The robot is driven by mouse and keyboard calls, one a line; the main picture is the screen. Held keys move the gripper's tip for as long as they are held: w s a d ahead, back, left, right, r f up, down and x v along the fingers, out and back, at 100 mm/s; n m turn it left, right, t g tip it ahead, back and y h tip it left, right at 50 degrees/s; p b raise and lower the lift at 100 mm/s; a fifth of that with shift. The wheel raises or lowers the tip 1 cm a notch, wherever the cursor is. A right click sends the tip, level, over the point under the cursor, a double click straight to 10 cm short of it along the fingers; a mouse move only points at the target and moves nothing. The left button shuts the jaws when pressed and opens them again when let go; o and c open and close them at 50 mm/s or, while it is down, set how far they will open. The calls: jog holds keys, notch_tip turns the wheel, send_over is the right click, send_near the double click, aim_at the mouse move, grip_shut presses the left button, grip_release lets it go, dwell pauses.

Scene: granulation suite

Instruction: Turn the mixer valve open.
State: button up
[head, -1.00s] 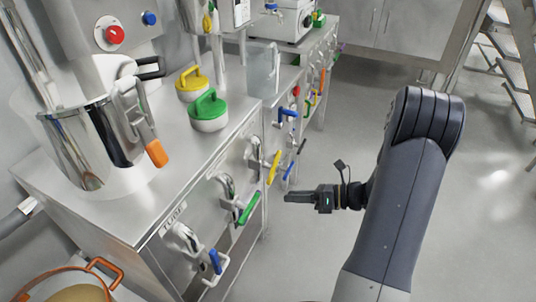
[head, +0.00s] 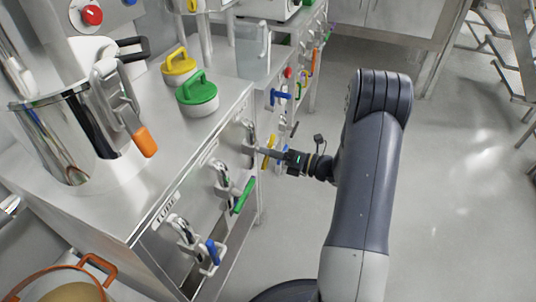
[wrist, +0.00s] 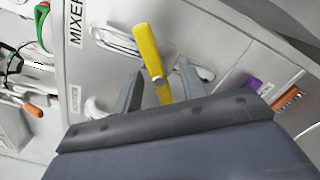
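The valve with the yellow handle (wrist: 148,48) is beside the MIXER label (wrist: 75,24) on the cabinet front in the wrist view. The yellow handle also shows in the head view (head: 268,153). My gripper (wrist: 157,84) is open, with one finger on each side of the handle in the wrist view. I see gaps between the handle and both fingers. In the head view my gripper (head: 262,152) is at the yellow handle and hides part of it.
A green-handled valve (head: 243,196) and a blue-handled valve (head: 213,252) stick out nearer on the same front. Another blue handle (head: 280,97) is farther along. Lidded pots and a steel vessel (head: 60,140) stand on the worktop.

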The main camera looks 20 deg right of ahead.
jog(key=shift+w+a, duration=0.35)
jog(key=shift+a, duration=0.1)
grip_shut()
